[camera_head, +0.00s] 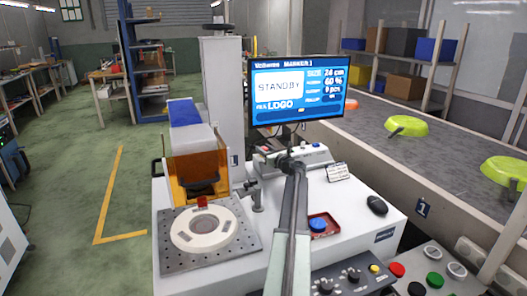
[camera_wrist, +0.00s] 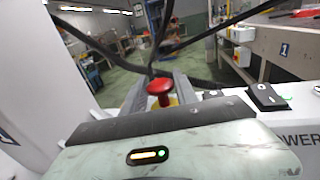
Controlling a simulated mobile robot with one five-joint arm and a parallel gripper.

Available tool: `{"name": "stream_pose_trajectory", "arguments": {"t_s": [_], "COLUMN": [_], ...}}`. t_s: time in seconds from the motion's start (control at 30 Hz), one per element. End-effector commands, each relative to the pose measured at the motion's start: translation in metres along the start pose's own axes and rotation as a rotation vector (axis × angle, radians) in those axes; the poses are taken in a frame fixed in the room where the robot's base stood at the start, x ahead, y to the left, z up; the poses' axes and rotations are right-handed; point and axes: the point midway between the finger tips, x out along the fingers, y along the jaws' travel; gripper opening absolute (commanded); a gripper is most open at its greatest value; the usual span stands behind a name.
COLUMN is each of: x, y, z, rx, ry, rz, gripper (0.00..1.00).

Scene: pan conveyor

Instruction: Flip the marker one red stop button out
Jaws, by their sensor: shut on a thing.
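The marker one machine stands in the head view with a white worktop (camera_head: 345,222), an orange-windowed box (camera_head: 197,172) and a screen (camera_head: 300,90) reading "MARKER 1" and "STANDBY". A white control box (camera_head: 315,155) sits below the screen. My gripper (camera_head: 290,163) reaches this box from the front and hides part of it. In the wrist view, the red mushroom-shaped stop button (camera_wrist: 159,87) stands between the two grey fingers of my gripper (camera_wrist: 160,95), which are shut on it. A little yellow shows below the red cap. In the head view the button is hidden behind my gripper.
A round white fixture (camera_head: 203,230) lies on a perforated plate at left. A red tray with a blue button (camera_head: 318,224) and a black mouse (camera_head: 377,205) lie right of my arm. The conveyor (camera_head: 440,155) carries green pans (camera_head: 407,126). Green floor is open at left.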

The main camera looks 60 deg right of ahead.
Motion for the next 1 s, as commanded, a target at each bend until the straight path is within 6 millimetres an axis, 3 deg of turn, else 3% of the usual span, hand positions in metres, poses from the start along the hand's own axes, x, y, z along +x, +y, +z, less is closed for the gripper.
{"name": "stream_pose_trajectory", "arguments": {"t_s": [0.03,0.1,0.47,0.57,0.9,1.0], "x": [0.001,0.001,-0.002,-0.011,-0.072,-0.078], "y": [0.001,0.001,0.000,0.000,0.002,0.001], "z": [0.001,0.001,0.001,0.001,0.001,0.001], "rx": [0.005,0.005,0.003,0.003,0.004,0.004], "ry": [-0.004,-0.004,-0.003,-0.002,-0.003,-0.003], "rz": [0.002,0.002,-0.001,-0.001,-0.001,0.000], "gripper": [0.40,0.57,0.57,0.57,0.57,0.57]}}
